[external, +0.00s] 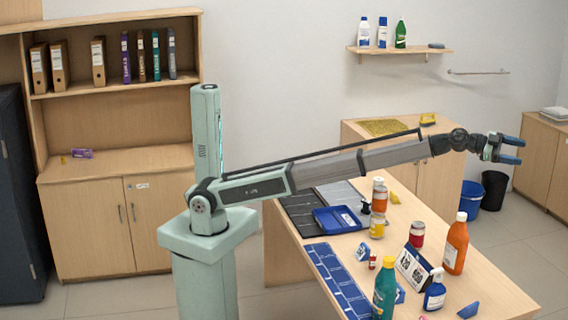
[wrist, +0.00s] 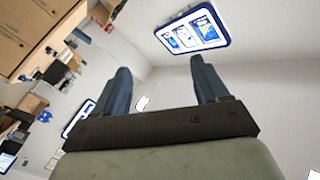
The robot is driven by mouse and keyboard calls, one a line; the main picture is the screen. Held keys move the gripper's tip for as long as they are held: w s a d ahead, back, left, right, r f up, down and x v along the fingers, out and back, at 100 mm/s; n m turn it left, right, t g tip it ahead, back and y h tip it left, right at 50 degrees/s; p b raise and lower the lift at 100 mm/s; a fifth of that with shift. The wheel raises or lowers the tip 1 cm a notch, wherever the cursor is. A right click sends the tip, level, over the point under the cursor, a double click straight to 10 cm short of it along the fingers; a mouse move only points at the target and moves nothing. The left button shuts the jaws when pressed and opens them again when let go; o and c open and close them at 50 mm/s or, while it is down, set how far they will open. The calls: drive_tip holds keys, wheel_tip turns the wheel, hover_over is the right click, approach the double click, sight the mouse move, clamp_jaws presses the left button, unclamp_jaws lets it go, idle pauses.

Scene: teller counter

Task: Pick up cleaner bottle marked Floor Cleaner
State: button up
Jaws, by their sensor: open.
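Several bottles could be cleaners, but I cannot read "Floor Cleaner" on any. An orange bottle with a white cap (external: 456,246) stands upright on the counter (external: 490,283). A green bottle with a yellow cap (external: 385,290) and a small dark blue bottle with a white cap (external: 435,291) stand near the front. A white bottle (external: 363,33), a blue-and-white bottle (external: 382,33) and a green bottle (external: 400,34) stand on the wall shelf (external: 400,51). My gripper (external: 521,150) is open and empty, high above and beyond the counter's right side; its fingers also show in the wrist view (wrist: 160,72).
The counter also holds a blue tray (external: 338,220), jars (external: 417,234), a number sign (external: 412,270) and a blue strip mat (external: 338,283). A blue bin (external: 469,196) and a black bin (external: 494,188) stand behind it. The air around my gripper is free.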

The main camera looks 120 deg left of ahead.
wheel_tip(320, 180, down, 6)
drive_tip(key=w+n+g, duration=0.1)
drive_tip(key=n+g, duration=0.1)
drive_tip(key=g, duration=0.3)
drive_tip(key=n+g+y, duration=0.2)
drive_tip(key=n+g, duration=1.1)
drive_tip(key=n, duration=1)
approach(462, 213)
drive_tip(key=f, duration=0.4)
drive_tip(key=w+f, duration=0.1)
drive_tip(key=f, duration=0.1)
drive_tip(key=shift+a, duration=0.15)
drive_tip(key=f, duration=0.2)
drive_tip(key=s+f, duration=0.1)
drive_tip(key=f, duration=0.1)
drive_tip(key=shift+a, duration=0.25)
drive_tip(key=shift+a+f, duration=0.1)
drive_tip(key=shift+f, duration=0.35)
